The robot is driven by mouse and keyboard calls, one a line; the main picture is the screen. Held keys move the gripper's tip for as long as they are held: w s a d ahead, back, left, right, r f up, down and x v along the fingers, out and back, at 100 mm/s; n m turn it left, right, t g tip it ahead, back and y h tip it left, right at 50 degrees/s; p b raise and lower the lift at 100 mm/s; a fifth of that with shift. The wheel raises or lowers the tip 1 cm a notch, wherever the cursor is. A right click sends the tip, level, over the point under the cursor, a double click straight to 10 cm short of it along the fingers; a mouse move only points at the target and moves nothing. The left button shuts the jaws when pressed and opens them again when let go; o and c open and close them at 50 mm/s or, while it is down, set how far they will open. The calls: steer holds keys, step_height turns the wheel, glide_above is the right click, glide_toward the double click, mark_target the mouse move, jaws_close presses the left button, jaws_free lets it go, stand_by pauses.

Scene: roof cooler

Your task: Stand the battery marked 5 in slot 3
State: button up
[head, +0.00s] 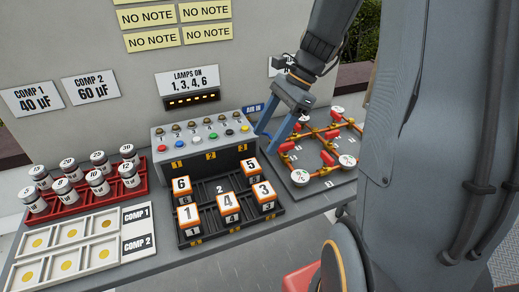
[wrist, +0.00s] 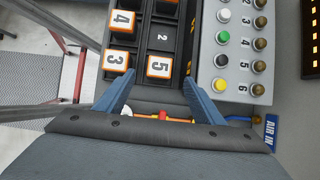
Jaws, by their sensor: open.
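The battery marked 5 (head: 250,168) is a white-topped block with orange edging. It stands at the back right of the black rack (head: 222,186). In the wrist view, battery 5 (wrist: 159,67) shows just ahead of and between my fingertips. My gripper (head: 265,140) is open and empty, above and just behind right of battery 5. Its blue fingers also show in the wrist view (wrist: 158,80). The back middle place, with a white 2 on its floor, is empty. Yellow tags 1, 2 and 3 (head: 243,147) mark the grey box behind the rack.
Batteries 6 (head: 181,186), 1 (head: 187,214), 4 (head: 228,203) and 3 (head: 263,192) stand in the rack beside 5. The grey button box (head: 205,137) rises close behind. A red-valved pipe board (head: 315,165) lies right; a red capacitor rack (head: 75,198) stands left.

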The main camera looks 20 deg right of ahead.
steer(key=n+h, duration=0.3)
steer(key=n, duration=0.5)
glide_toward(263, 188)
steer(key=w+f, duration=0.3)
steer(key=w, duration=0.1)
steer(key=s+f+n+h, duration=0.1)
steer(key=n, duration=0.2)
steer(key=s+a+n+h, duration=0.1)
steer(key=n, duration=0.1)
steer(key=s+a+f+n, duration=0.1)
steer(key=n, duration=0.2)
steer(key=shift+s+a+f+n+h, duration=0.1)
steer(key=shift+s+f+n+h, duration=0.2)
steer(key=shift+h, duration=0.1)
steer(key=shift+s+a+f+n+t, duration=0.15)
steer(key=shift+n+t, duration=0.25)
steer(key=shift+n, duration=0.5)
